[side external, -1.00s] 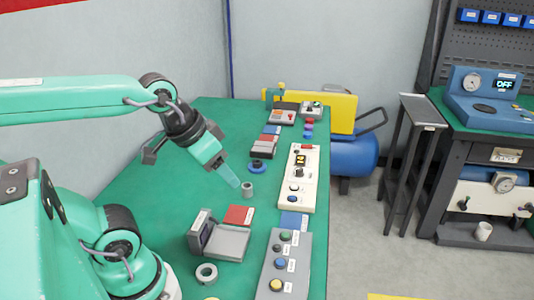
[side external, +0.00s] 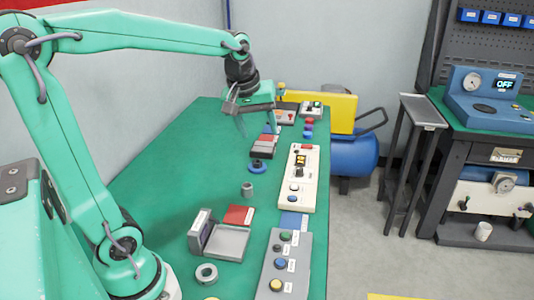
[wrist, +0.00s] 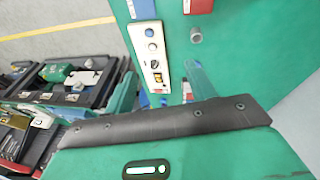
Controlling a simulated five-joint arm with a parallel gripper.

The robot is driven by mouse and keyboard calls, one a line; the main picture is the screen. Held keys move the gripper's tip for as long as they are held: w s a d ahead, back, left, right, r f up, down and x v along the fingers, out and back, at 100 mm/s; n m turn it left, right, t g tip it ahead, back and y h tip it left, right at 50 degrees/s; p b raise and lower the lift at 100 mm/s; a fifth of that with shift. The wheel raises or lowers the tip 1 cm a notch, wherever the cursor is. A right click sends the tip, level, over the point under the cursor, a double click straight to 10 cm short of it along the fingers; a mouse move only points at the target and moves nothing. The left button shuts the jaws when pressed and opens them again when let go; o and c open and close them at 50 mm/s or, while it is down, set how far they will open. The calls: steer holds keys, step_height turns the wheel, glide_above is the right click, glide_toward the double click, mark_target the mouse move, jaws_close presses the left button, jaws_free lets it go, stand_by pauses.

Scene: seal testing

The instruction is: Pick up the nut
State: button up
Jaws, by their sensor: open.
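A grey ring with a round hole (side external: 206,273) lies flat near the front of the green table in the side external view. A small grey hollow cylinder (side external: 247,189) stands upright farther back, and it also shows in the wrist view (wrist: 196,35). I cannot tell for certain which of the two is the nut. My gripper (side external: 259,122) is open and empty, high above the back part of the table, away from both. In the wrist view a pale translucent finger (wrist: 195,82) shows beyond the dark edge of my gripper.
A grey holder (side external: 225,242) and a red block (side external: 239,215) stand between the two pieces. A white button panel (side external: 297,180) and a grey one (side external: 284,265) line the right edge. A blue round piece (side external: 257,167) stands farther back. The table's left side is clear.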

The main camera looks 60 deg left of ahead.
steer(key=w+a+f+n+g, duration=0.2)
steer(key=w+a+f+n, duration=0.4)
steer(key=w+a+n, duration=0.4)
steer(key=shift+w+a+f+n+g+h, duration=0.1)
steer(key=shift+w+a+f+n+g, duration=0.15)
steer(key=shift+w+a+f+n, duration=1.35)
steer(key=shift+s+a+f+n+g+h, duration=0.1)
steer(key=shift+s+a+f+n+g, duration=0.4)
steer(key=shift+a+f, duration=2.4)
steer(key=shift+w+a+f+n+g+h, duration=0.1)
steer(key=shift+w+a+f+n, duration=1.15)
steer(key=shift+f, duration=1.55)
steer(key=shift+s+a+f, duration=0.1)
steer(key=shift+s+a, duration=0.2)
steer(key=shift+a, duration=0.15)
steer(key=shift+s+f, duration=0.2)
steer(key=shift+f, duration=2.3)
steer(key=shift+c, duration=0.2)
steer(key=c, duration=1.1)
